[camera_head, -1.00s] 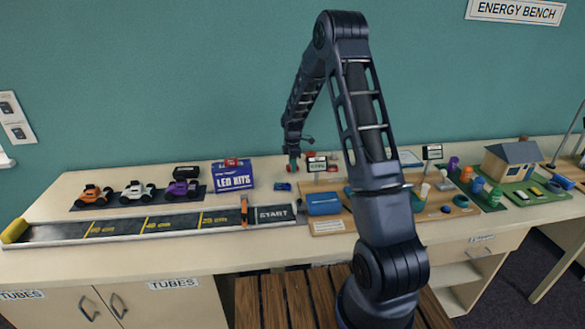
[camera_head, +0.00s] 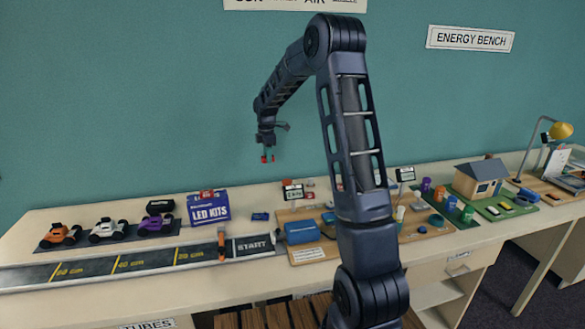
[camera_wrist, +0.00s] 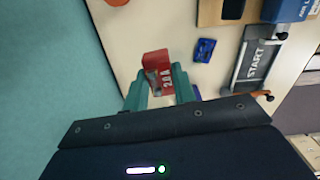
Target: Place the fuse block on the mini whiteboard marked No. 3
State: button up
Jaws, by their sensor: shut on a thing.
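My gripper (camera_head: 267,153) is raised above the back of the counter, in front of the teal wall. It is shut on a red fuse block (camera_wrist: 157,64) marked "20A", which sits between the teal fingertips in the wrist view and clear of the counter. In the head view the block is a small red spot at the fingertips. I cannot make out a mini whiteboard marked No. 3.
Below the gripper are the LED KITS box (camera_head: 209,210) and a small blue item (camera_head: 260,217). A track marked START (camera_head: 252,246) runs left, with toy cars (camera_head: 108,231) behind it. A wooden board (camera_head: 310,240) with a blue box and a model house (camera_head: 480,178) stand to the right.

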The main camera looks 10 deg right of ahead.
jog(key=shift+w+d+r, duration=0.1)
jog(key=shift+d+r, duration=0.1)
jog(key=w+d, duration=0.3)
jog(key=d, duration=0.9)
jog(key=w+d, duration=0.3)
jog(key=d, duration=0.9)
jog(key=s+d+r+m, duration=0.1)
jog(key=s+d, duration=0.1)
jog(key=d, duration=1.3)
jog(key=s+d, duration=0.2)
jog(key=d, duration=1.3)
notch_tip(320, 180, down, 20)
jog(key=shift+s+a+r, duration=0.1)
jog(key=shift+a+r, duration=0.05)
jog(key=shift+r, duration=0.1)
jog(key=shift+f, duration=0.2)
jog(key=o, duration=1)
